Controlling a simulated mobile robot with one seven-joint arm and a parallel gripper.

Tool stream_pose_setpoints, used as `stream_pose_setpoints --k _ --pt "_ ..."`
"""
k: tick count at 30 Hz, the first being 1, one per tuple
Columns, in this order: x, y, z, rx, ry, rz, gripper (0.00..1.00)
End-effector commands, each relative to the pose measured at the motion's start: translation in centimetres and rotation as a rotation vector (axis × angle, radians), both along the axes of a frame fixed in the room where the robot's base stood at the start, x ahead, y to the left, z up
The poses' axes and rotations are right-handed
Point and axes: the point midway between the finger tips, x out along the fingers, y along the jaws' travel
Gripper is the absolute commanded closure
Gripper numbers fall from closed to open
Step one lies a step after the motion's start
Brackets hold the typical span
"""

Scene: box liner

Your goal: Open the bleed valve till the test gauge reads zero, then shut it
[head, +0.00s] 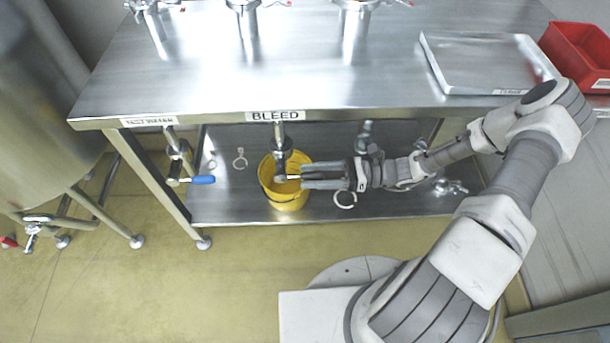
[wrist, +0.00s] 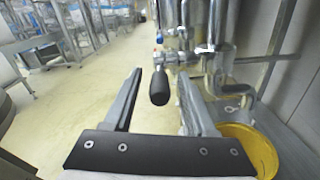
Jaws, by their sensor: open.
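The bleed valve (head: 281,145) hangs under the table edge below the BLEED label (head: 275,116). Its dark lever grip (head: 281,178) is above a yellow bucket (head: 286,201). In the wrist view the black grip (wrist: 159,87) points toward the camera. My gripper (head: 302,176) is open, reaching in from the right. In the wrist view the grip appears between the fingers of my gripper (wrist: 160,80), with a gap seen on both sides. How deep the grip lies between the fingers is unclear. I cannot make out the test gauge or its reading in either view.
Another valve with a blue handle (head: 202,180) is left of the bucket, by the table leg (head: 160,180). The lower shelf (head: 228,200) lies under the steel tabletop (head: 270,75). A tray (head: 485,65) and a red bin (head: 575,55) sit at upper right.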

Motion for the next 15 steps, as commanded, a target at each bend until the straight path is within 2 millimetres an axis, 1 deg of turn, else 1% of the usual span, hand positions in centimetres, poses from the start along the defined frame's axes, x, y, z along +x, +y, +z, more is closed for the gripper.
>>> stream_pose_setpoints --k 1,3,6,14,15 --pt "0.0 0.7 -0.1 0.001 0.001 0.002 0.43" --pt "0.0 1.3 0.0 0.000 0.001 0.002 0.43" --pt "0.0 1.8 0.0 -0.001 0.000 0.001 0.43" --pt "0.0 1.9 0.0 -0.001 0.000 0.000 0.43" --pt "0.0 1.9 0.0 -0.001 0.000 0.000 0.45"
